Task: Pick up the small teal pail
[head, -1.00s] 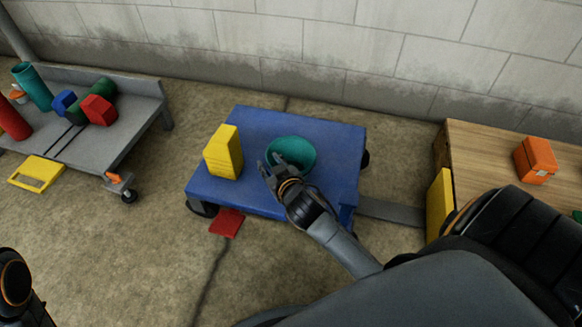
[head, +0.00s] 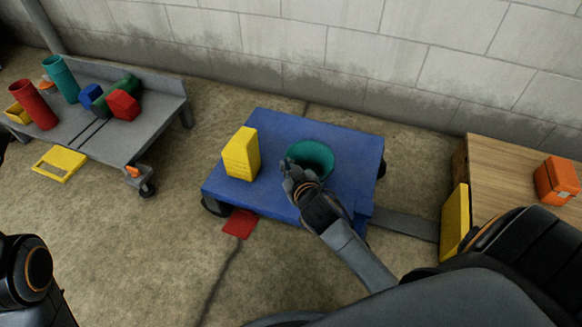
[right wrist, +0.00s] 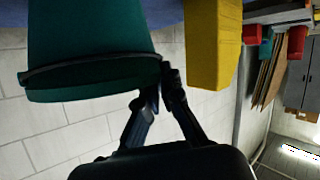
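The small teal pail (head: 312,157) stands upright on the blue platform cart (head: 290,128), right of a yellow block. In the right wrist view the pail (right wrist: 90,45) appears upside down at upper left. My right gripper (head: 291,172) is at the pail's near left rim. In the right wrist view its fingers (right wrist: 160,84) are close together at the rim, seemingly with the pail's wall between them. One fingertip is partly hidden by the rim. At the head view's lower left only dark links of my left arm show; its gripper is out of view.
The yellow block (head: 242,154) stands beside the pail. A grey cart (head: 150,128) at left holds tubes and blocks. A wooden surface (head: 510,180) with an orange box (head: 557,181) is at right. A red piece (head: 240,223) lies by the blue cart. A block wall stands behind.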

